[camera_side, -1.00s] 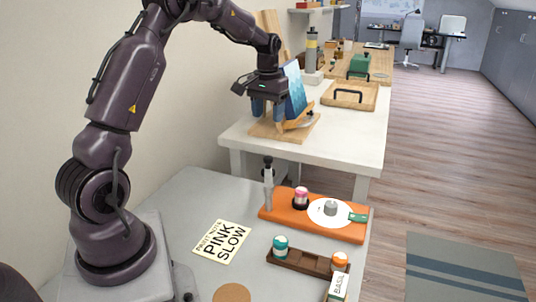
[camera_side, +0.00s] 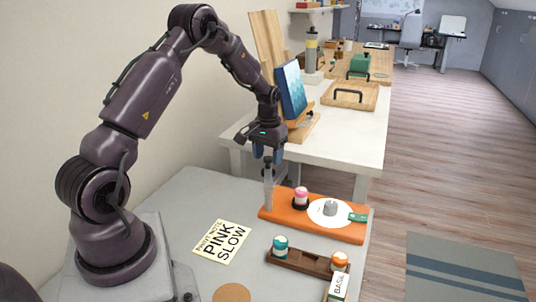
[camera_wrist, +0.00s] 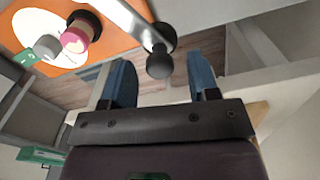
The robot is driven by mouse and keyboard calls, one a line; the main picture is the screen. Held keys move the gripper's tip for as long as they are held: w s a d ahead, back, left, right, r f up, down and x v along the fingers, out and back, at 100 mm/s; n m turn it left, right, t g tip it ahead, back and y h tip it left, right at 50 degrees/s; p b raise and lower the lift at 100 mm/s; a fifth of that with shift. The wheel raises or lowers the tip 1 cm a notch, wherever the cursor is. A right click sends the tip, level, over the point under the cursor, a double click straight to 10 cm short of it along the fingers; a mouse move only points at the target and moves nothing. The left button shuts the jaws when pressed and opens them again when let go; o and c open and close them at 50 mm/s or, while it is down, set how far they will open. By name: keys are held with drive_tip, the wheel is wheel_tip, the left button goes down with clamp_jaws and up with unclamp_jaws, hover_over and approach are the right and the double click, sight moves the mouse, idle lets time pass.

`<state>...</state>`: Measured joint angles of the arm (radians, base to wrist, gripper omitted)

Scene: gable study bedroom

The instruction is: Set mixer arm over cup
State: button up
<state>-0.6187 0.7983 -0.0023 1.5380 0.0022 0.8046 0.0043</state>
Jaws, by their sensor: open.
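The mixer has an orange base (camera_side: 283,221) with a grey arm (camera_side: 268,190) standing upright at its left end, topped by a black knob (camera_side: 268,164). A small grey cylinder, perhaps the cup (camera_side: 330,208), stands on a white disc (camera_side: 318,217). A pink-topped jar (camera_side: 300,194) sits in a black holder between arm and disc. My gripper (camera_side: 268,155) is open, pointing down just above the knob. In the wrist view the black knob (camera_wrist: 160,63) shows between my blue fingertips (camera_wrist: 160,75); contact cannot be told. The pink jar (camera_wrist: 80,34) and grey cylinder (camera_wrist: 47,46) appear upper left.
A "PINK SLOW" note (camera_side: 222,242) lies on the grey table. A brown rack (camera_side: 300,262) holds a teal jar (camera_side: 281,246) and an orange-topped jar (camera_side: 340,260). A green tab (camera_side: 358,217) sits at the base's right end. An easel with a blue painting (camera_side: 291,90) stands behind my gripper.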

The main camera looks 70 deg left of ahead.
clamp_jaws()
drive_tip(key=shift+w, duration=0.1)
drive_tip(key=w+d+m, duration=0.2)
drive_tip(key=d+m, duration=0.1)
drive_tip(key=m, duration=0.1)
drive_tip(key=w+d+m, duration=0.1)
drive_tip(key=d+m, duration=0.1)
drive_tip(key=m, duration=0.3)
drive_tip(key=w+d+m, duration=0.2)
drive_tip(key=d+m, duration=0.1)
drive_tip(key=m, duration=0.1)
drive_tip(key=shift+w+d+m, duration=0.3)
drive_tip(key=shift+m, duration=0.1)
drive_tip(key=shift+s+d+m, duration=0.15)
drive_tip(key=shift+d+m, duration=0.7)
drive_tip(key=shift+m, duration=0.25)
drive_tip(key=shift+d, duration=0.1)
